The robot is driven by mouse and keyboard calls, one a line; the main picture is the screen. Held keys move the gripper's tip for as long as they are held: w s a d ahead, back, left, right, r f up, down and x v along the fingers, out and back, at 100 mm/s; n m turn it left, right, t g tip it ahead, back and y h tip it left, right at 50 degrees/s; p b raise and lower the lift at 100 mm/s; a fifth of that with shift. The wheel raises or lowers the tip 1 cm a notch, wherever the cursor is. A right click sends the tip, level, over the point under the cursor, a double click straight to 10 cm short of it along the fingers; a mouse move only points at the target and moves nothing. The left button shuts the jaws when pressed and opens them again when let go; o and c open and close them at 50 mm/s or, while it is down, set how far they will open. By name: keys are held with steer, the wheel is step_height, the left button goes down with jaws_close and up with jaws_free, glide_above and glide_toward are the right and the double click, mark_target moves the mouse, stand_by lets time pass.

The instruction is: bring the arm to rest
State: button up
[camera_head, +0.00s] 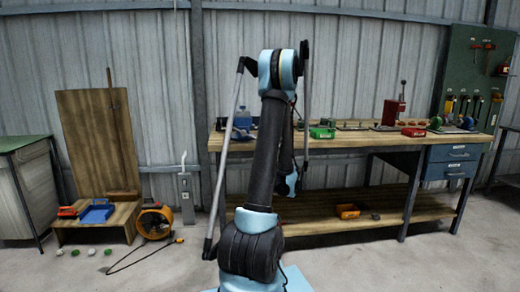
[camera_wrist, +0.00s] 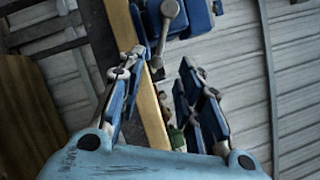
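My arm (camera_head: 266,150) stands in the middle of the head view, raised and folded at a high elbow, with its far part coming down behind the near link. My gripper (camera_wrist: 160,72) shows in the wrist view with its two blue fingers apart and nothing held between them. In the head view the gripper is mostly hidden behind my arm. Beyond the fingers in the wrist view are the wooden bench edge (camera_wrist: 154,110) and a blue machine with a grey lever (camera_wrist: 168,12). I cannot tell how far the fingers are from them.
A wooden workbench (camera_head: 350,140) with tools and small machines stands behind my arm, with blue drawers (camera_head: 450,162) at right. A low wooden platform (camera_head: 110,217) holds a blue tray. An orange fan (camera_head: 154,222) sits on the floor with its cable. The floor at front right is clear.

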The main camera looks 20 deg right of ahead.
steer(key=shift+s+f, duration=0.1)
steer(key=shift+s, duration=0.45)
steer(key=s+a+r+n+g+y, duration=0.2)
steer(key=a+n+g+y, duration=0.4)
steer(key=a, duration=1)
steer(key=s+a+f+n+g+h, duration=0.15)
steer(key=s+a+n+g, duration=0.25)
steer(key=s+a+n, duration=0.6)
steer(key=s+a+f+g, duration=0.3)
steer(key=s+a, duration=0.3)
steer(key=s, duration=0.2)
steer(key=s+d+f+n+g+h, duration=0.2)
steer(key=s+f+n+h, duration=0.1)
steer(key=s, duration=0.7)
steer(key=s+d+f+n+g+h, duration=0.2)
steer(key=s+f, duration=0.3)
steer(key=s, duration=0.6)
steer(key=shift+s+n+g+h, duration=0.15)
steer(key=shift+n+g+h, duration=0.15)
steer(key=shift+n+h, duration=0.4)
